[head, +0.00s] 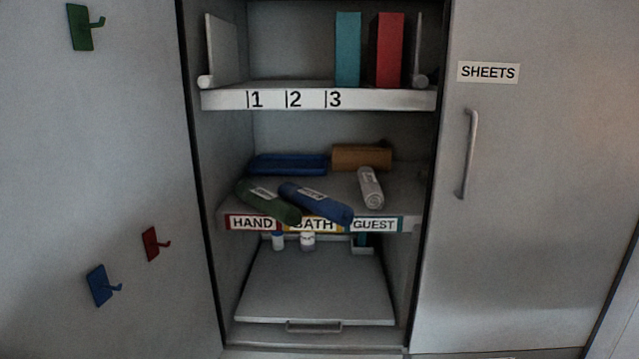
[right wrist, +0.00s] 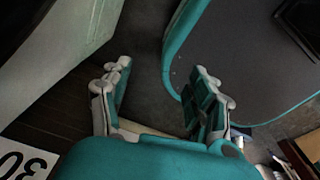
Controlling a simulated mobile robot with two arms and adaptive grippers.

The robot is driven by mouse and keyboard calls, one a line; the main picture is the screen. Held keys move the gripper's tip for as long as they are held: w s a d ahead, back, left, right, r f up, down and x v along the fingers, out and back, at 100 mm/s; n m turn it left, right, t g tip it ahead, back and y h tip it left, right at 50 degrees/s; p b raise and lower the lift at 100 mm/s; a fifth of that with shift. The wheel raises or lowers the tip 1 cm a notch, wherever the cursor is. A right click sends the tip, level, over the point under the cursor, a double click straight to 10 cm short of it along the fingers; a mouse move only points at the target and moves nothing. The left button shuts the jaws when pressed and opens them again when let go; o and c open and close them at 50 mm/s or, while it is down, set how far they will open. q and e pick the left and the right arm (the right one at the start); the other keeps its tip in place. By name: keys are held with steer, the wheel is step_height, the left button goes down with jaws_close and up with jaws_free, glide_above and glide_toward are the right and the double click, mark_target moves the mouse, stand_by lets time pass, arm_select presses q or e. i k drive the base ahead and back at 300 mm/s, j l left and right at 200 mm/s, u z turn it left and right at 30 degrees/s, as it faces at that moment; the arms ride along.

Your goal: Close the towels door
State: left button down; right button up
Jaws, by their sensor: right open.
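No label reading TOWELS shows. A grey panel (head: 110,170) with a green, a red and a blue hook fills the left of the head view; it may be the inner face of the open towels door, but I cannot tell for sure. To its right, the cabinet's middle section (head: 320,130) stands open with its shelves exposed. The door marked SHEETS (head: 510,200) is shut on the right and has a vertical handle (head: 468,153). My right gripper (right wrist: 160,78) is open and empty in the right wrist view, apart from any door. My left gripper is not in view.
The middle shelf (head: 400,212), labelled HAND, BATH and GUEST, holds rolled towels, including a green roll (head: 266,202) and a blue roll (head: 315,203). The top shelf (head: 385,99) holds a teal and a red box. A panel with a handle (head: 315,327) lies below.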

mark_target(103, 254)
steer(key=j+z, duration=0.15)
steer(key=j, duration=0.35)
steer(key=j+z, duration=0.2)
steer(key=j, duration=0.25)
steer(key=k+j+z, duration=0.15)
steer(key=j, duration=0.35)
steer(key=j+z, duration=0.15)
steer(key=j, duration=0.3)
steer(key=k+j+z, duration=0.2)
steer(key=j, duration=0.25)
steer(key=j+z, duration=0.15)
steer(key=j, duration=0.3)
steer(key=k, duration=0.05)
